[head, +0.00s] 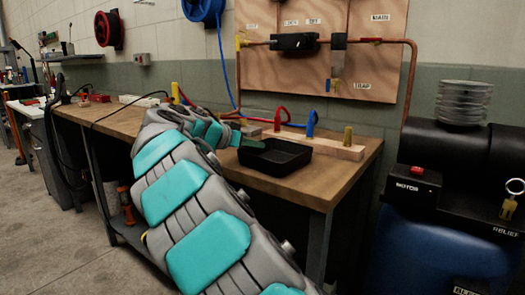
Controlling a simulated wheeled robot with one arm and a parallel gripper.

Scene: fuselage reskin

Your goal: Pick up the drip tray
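The drip tray (277,160) is a black, shallow, rectangular tray lying flat near the right end of the wooden workbench (305,189). My grey and teal arm reaches up from the bottom of the head view, and its wrist bends toward the tray's left side. The end of my gripper (238,138) shows small and dark at the tray's left rim. I cannot tell whether it touches the rim or how its fingers stand; the wrist hides part of it.
A wooden strip (325,146) with red and blue handles and a brass fitting (348,135) lies behind the tray. A panel with copper pipe (408,80) stands behind the bench. A black and blue compressor (440,240) stands right of it. Bench top is bare before the tray.

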